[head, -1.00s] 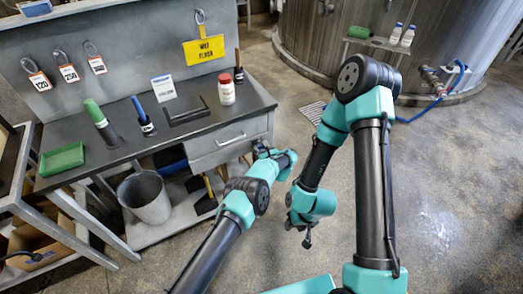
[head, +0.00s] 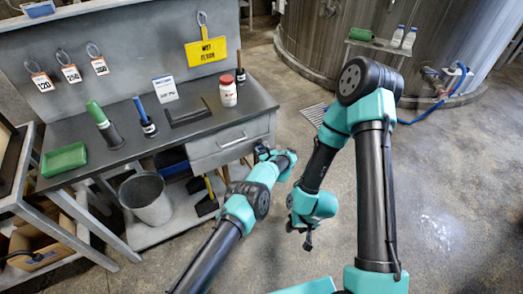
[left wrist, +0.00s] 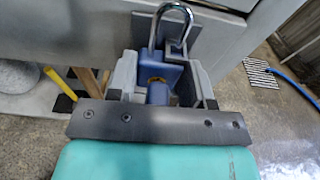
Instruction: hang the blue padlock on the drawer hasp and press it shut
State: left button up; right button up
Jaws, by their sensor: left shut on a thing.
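The blue padlock (left wrist: 155,73) sits between the fingers of my left gripper (left wrist: 160,82) in the left wrist view. Its silver shackle (left wrist: 188,22) stands up beyond the fingers, in front of a grey plate (left wrist: 205,35) on the drawer front. I cannot tell whether the shackle passes through the hasp or is fully shut. In the head view my left gripper (head: 263,152) is at the right end of the drawer (head: 222,143), and the padlock is too small to make out. My right gripper (head: 307,241) hangs over the floor, away from the drawer; its jaws are unclear.
The workbench (head: 130,148) carries a green tray (head: 64,160), a green-handled tool (head: 97,115), a blue-handled tool (head: 141,112) and a white jar (head: 228,92). A grey bucket (head: 146,200) stands below. The floor (head: 450,200) at right is clear.

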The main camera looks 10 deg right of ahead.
pick_arm(q)
jog(key=shift+f, duration=0.1)
jog(key=o, duration=1)
jog(key=shift+c, duration=0.2)
jog(key=shift+s, duration=0.1)
jog(key=shift+c, duration=0.3)
jog(key=shift+s+d, duration=0.1)
jog(key=shift+s, duration=0.05)
jog(key=v, duration=0.6)
jog(key=shift+s, duration=0.25)
